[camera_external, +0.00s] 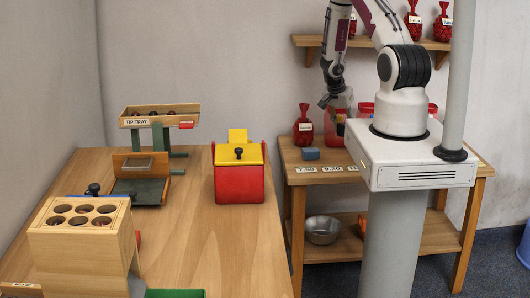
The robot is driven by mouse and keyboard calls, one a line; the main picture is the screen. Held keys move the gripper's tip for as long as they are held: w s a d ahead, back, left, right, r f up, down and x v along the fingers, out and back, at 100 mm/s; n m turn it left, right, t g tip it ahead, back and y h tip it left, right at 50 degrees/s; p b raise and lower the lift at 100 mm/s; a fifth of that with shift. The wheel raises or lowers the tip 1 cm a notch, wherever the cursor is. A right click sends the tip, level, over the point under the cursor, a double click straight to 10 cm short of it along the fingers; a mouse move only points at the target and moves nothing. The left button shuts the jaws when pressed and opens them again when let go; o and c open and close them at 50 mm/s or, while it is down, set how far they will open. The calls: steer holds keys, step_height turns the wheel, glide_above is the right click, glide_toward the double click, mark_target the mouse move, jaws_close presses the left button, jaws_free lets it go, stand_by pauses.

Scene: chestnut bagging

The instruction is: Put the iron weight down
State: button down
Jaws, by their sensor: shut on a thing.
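My gripper (340,122) points down over the back of the small side table (376,180), in front of red goods at the wall. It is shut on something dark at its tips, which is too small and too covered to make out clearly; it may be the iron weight. I cannot tell whether the held thing touches the table top.
A red bag (303,128) and a blue block (311,154) stand left of my gripper. The large table (220,240) holds a red box (239,184) with a yellow lid, a tip tray (158,116) and a wooden holder (82,243). A metal bowl (322,230) sits below.

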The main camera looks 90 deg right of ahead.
mark_target(343, 125)
step_height(343, 125, up, 20)
stand_by(1.1)
stand_by(0.8)
steer(key=w+a+n+t, duration=0.1)
steer(key=w+a+n, duration=0.3)
steer(key=w, duration=0.7)
steer(key=w+a+f+n+t+h, duration=0.1)
steer(key=w+a+n, duration=0.1)
steer(key=w+a, duration=0.65)
steer(key=w+a+n+t, duration=0.1)
steer(key=w+a+n, duration=0.3)
steer(key=w, duration=0.8)
steer(key=w+a+n+t, duration=0.1)
steer(key=w+a+n, duration=0.2)
steer(key=a, duration=0.8)
steer(key=w+a+n+t+y, duration=0.1)
steer(key=w+a+n, duration=0.2)
steer(key=a, duration=0.8)
steer(key=w+a+f+n+t+y, duration=0.1)
steer(key=w+a+n, duration=0.2)
steer(key=w+a, duration=0.3)
steer(key=shift+w+a+t, duration=0.15)
steer(key=shift+a+t, duration=0.15)
steer(key=shift+a, duration=2.1)
steer(key=shift+a+f+n, duration=0.1)
steer(key=shift+a+n, duration=0.2)
steer(key=shift+a, duration=0.45)
